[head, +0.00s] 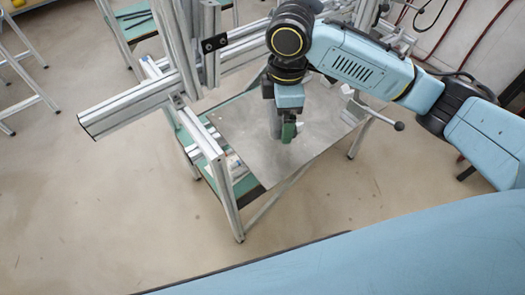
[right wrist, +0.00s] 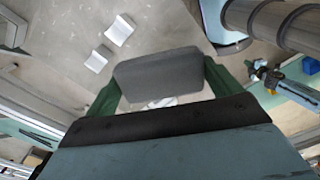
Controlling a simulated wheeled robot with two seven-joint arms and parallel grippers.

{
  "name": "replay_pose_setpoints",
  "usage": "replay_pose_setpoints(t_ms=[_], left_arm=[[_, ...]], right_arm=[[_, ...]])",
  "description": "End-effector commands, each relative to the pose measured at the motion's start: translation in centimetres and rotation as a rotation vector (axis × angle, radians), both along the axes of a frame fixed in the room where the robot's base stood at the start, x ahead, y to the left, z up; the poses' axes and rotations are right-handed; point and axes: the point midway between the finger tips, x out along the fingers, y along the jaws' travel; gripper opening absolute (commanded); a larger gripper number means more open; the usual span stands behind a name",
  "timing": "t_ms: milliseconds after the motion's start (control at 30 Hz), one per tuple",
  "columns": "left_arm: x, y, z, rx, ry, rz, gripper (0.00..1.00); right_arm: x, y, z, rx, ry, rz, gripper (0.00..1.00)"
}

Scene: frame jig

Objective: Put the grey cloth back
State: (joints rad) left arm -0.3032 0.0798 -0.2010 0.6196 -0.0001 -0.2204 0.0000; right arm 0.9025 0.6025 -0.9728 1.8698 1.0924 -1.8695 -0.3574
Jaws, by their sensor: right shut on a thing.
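My right gripper (head: 287,131) hangs over the grey metal plate of the jig table in the head view. Its green fingers show in the right wrist view (right wrist: 158,88), one at each side of a flat grey piece with rounded corners, which I take as the grey cloth (right wrist: 158,72). The fingers are shut on it. In the head view the cloth is mostly hidden by the gripper. I cannot tell whether the cloth touches the plate below. My left gripper is not in view.
The metal plate (head: 265,150) has bare room around the gripper. Two pale angled pieces (right wrist: 119,30) (right wrist: 97,60) lie on it. An aluminium frame (head: 130,105) stands along its left side. A ball-ended lever (head: 398,126) sticks out at the right.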

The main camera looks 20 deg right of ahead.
Motion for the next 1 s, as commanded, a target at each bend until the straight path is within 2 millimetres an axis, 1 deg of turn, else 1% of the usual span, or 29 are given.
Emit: replay_pose_setpoints(t_ms=[33,100,600,700,833,900,1000], left_arm=[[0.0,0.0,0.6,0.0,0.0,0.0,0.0],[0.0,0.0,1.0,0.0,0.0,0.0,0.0],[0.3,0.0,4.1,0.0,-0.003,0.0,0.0],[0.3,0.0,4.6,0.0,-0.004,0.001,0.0],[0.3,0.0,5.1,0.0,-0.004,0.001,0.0],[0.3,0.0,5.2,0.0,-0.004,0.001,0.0],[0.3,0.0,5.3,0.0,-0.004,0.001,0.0]], right_arm=[[-0.1,0.3,0.3,0.0,0.001,0.113,0.69],[-0.2,0.7,0.3,0.001,0.001,0.28,0.69],[-0.9,3.7,0.6,0.004,-0.006,1.472,0.69],[-1.0,4.2,0.7,0.003,-0.009,1.688,0.69],[-1.2,4.7,0.7,0.003,-0.009,1.909,0.69],[-1.3,4.9,0.7,0.002,-0.01,1.992,0.69],[-1.3,5.0,0.6,0.002,-0.012,2.068,0.69]])
